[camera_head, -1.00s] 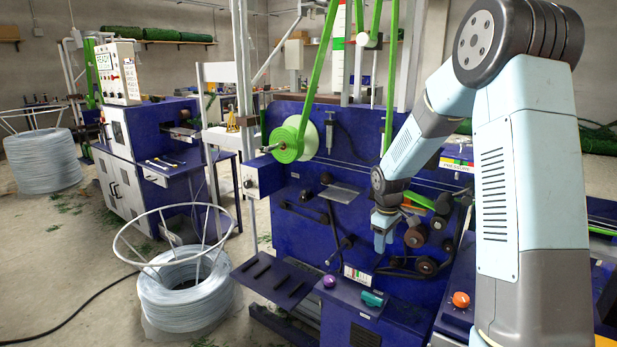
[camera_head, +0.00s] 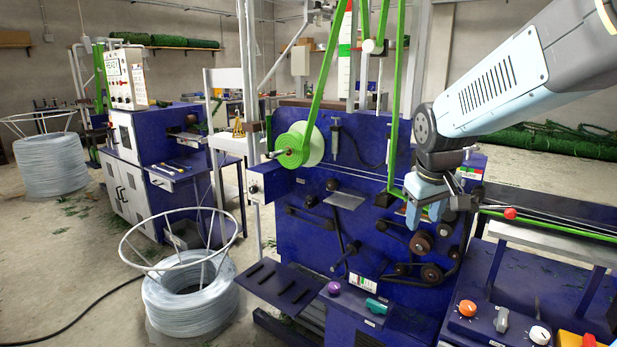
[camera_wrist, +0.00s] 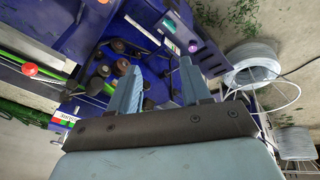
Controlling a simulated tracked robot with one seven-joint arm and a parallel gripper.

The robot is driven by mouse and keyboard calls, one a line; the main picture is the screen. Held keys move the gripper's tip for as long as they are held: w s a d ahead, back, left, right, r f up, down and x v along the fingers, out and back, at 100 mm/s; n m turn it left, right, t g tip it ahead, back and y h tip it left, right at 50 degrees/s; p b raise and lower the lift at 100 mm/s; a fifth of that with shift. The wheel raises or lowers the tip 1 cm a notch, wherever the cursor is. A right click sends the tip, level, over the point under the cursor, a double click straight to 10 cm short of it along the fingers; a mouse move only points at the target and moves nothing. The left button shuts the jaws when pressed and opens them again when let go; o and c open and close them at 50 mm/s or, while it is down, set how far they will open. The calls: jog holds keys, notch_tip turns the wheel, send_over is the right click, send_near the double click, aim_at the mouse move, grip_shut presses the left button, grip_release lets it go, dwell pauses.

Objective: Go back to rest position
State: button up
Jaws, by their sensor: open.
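My gripper (camera_head: 424,213) hangs in front of the right part of the blue wire-twisting machine (camera_head: 290,215) in the head view, with its fingers pointing down. In the wrist view my gripper (camera_wrist: 156,85) shows two light blue fingers spread apart with nothing between them. The machine's brown rollers (camera_head: 420,243) are just below and behind the fingers in the head view. My arm comes in from the upper right.
A green reel (camera_head: 290,148) with a green band is at the machine's upper left. A control panel with an orange knob (camera_head: 467,308) is at the lower right. A wire coil (camera_head: 190,300) stands on the floor at the left. Open floor lies left of it.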

jog(key=s+r+m+t, duration=0.1)
jog(key=s+r, duration=0.1)
jog(key=s, duration=0.5)
jog(key=s+r+m+t+y, duration=0.1)
jog(key=s+m, duration=0.1)
jog(key=s, duration=0.6)
jog(key=shift+a+r+m, duration=0.2)
jog(key=shift+r+m, duration=0.1)
jog(key=shift+r, duration=0.05)
jog(key=shift+c, duration=0.5)
jog(key=shift+w+d, duration=0.1)
